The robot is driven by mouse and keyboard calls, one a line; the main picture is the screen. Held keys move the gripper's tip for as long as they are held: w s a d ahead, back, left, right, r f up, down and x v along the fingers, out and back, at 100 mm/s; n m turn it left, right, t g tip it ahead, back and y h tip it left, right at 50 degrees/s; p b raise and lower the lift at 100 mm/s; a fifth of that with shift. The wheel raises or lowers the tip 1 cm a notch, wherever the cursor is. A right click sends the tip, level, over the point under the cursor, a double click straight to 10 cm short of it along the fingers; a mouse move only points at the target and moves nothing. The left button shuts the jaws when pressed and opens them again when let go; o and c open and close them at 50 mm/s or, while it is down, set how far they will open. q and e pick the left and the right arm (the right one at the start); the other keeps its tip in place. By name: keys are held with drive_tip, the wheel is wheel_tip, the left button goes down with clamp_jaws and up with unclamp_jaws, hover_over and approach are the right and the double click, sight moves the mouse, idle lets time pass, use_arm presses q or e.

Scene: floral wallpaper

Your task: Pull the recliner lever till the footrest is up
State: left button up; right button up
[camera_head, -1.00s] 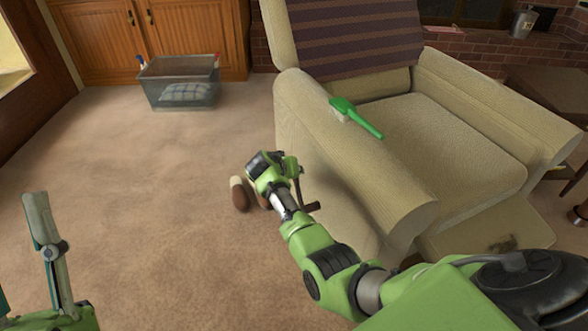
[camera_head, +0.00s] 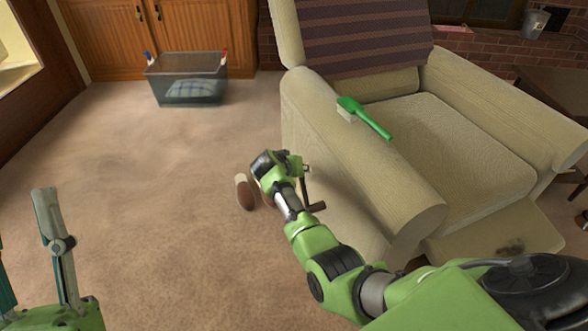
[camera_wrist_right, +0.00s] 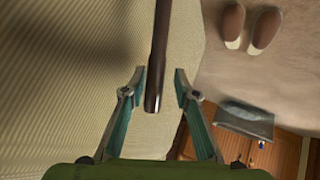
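The beige recliner (camera_head: 350,155) stands at centre right. Its lever (camera_head: 316,206), a dark brown rod, sticks out from the near side below the armrest. In the right wrist view the lever (camera_wrist_right: 158,60) reaches between the spread fingers, with a visible gap on both sides. My right gripper (camera_wrist_right: 159,74) is open around it; in the head view the gripper (camera_head: 302,165) is beside the recliner's side, its fingers partly hidden. The footrest (camera_head: 500,235) is a beige panel low at the seat's front, with a dark smudge. My left gripper (camera_head: 22,218) is open and empty, at lower left.
Brown slippers (camera_head: 245,192) lie on the carpet beside my right gripper. A green brush (camera_head: 365,116) lies on the armrest. A clear bin (camera_head: 187,92) stands before wooden cabinets (camera_head: 150,35). The carpet on the left is clear.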

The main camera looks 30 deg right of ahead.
drive_tip(key=v, duration=1.1)
drive_tip(key=shift+a+r, duration=0.3)
